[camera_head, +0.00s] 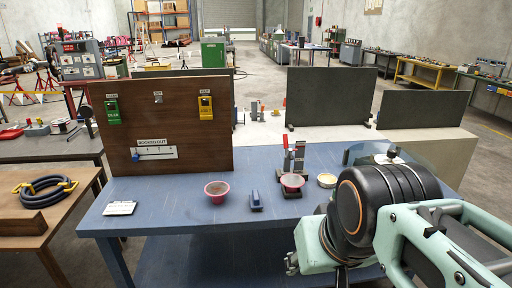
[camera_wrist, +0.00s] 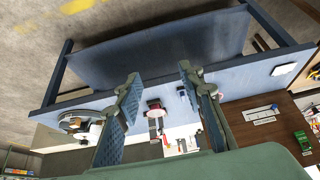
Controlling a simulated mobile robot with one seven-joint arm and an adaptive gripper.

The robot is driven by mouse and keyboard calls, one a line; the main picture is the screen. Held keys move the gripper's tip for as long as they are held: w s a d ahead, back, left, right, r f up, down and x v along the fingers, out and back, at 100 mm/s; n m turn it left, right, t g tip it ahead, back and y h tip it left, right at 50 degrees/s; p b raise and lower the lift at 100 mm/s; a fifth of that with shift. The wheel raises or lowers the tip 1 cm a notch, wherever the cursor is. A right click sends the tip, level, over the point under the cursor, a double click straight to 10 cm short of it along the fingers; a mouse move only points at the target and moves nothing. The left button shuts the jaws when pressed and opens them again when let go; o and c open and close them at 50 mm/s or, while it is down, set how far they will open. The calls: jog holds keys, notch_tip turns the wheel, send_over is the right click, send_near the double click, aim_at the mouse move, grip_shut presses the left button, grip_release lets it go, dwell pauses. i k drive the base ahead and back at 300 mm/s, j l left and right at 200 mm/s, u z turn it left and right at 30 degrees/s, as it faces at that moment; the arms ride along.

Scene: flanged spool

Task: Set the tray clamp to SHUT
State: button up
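The tray clamp (camera_head: 298,158) appears to be the upright grey metal fixture with a red handle (camera_head: 285,142) on the blue table. The red handle stands up; its label and exact setting are too small to read. A red dish (camera_head: 291,182) sits at its foot. In the wrist view a small red and grey cluster, probably the clamp and dish (camera_wrist: 154,107), shows between my fingers in the picture. My gripper (camera_wrist: 160,76) has its two fingers wide apart with nothing between them. It is above the table, apart from the clamp. In the head view my arm largely hides it.
A red bowl (camera_head: 216,190), a blue block (camera_head: 255,201) and a yellowish round tin (camera_head: 327,180) are near the clamp. A brown board (camera_head: 180,120) with green and yellow tags stands at left. Grey panels (camera_head: 330,95) stand behind. The table's front left is mostly clear.

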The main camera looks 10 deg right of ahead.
aim_at(289, 154)
jog(key=i+l, duration=0.1)
jog(key=i, duration=1.65)
jog(key=k+j+u, duration=0.15)
jog(key=i+l+z, duration=0.15)
